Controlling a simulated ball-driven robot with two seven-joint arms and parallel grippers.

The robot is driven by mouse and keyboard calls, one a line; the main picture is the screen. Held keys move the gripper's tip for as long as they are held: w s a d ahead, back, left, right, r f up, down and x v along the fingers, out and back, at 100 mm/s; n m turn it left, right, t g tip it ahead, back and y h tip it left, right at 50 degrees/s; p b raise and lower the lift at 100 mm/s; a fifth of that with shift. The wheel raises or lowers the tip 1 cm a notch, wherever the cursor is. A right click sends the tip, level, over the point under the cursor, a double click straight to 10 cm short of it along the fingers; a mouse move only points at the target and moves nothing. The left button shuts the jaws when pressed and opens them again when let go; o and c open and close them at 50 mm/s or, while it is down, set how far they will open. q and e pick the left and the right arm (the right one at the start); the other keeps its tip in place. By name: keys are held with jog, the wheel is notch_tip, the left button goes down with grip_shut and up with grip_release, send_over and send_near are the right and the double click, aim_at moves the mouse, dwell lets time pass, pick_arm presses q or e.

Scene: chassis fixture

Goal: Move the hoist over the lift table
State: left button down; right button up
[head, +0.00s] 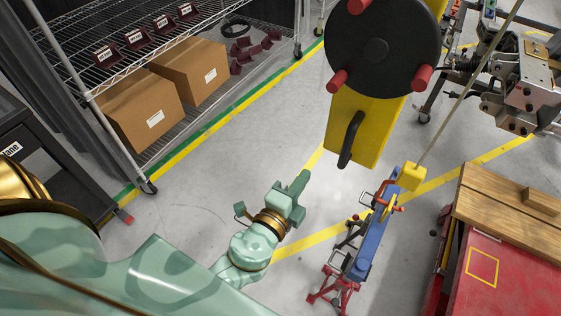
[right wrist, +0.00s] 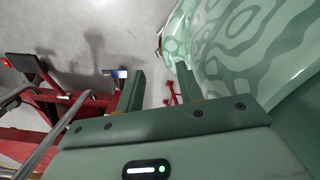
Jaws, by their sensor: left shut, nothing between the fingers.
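A yellow block (head: 411,177), which looks like the hoist's hook block, hangs on a thin cable, with an orange-red hook at its lower left. It is just over the upper end of a narrow blue beam (head: 371,241) on red legs. A yellow post (head: 368,130) with a black wheel (head: 382,45), red knobs and a black handle stands close in front; I cannot tell if it belongs to the hoist. I cannot tell for sure which thing is the lift table. My left gripper (head: 297,190) is shut and empty, left of the beam. My right gripper (right wrist: 159,80) is open and empty.
A red cabinet with a wooden top (head: 515,215) stands at the right. A metal chassis assembly (head: 525,85) is at the upper right. A wire shelf with cardboard boxes (head: 135,105) is at the upper left. Grey floor (head: 230,150) between is clear. Red structure (right wrist: 60,115) lies left of my right gripper.

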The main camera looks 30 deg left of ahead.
pick_arm(q)
jog(key=shift+m, duration=0.3)
jog(key=w, duration=0.4)
jog(key=w+p, duration=0.1)
jog(key=w, duration=0.3)
jog(key=w+r+p, duration=0.1)
jog(key=w, duration=0.3)
jog(key=shift+d, duration=0.1)
dwell(0.3)
dwell(0.8)
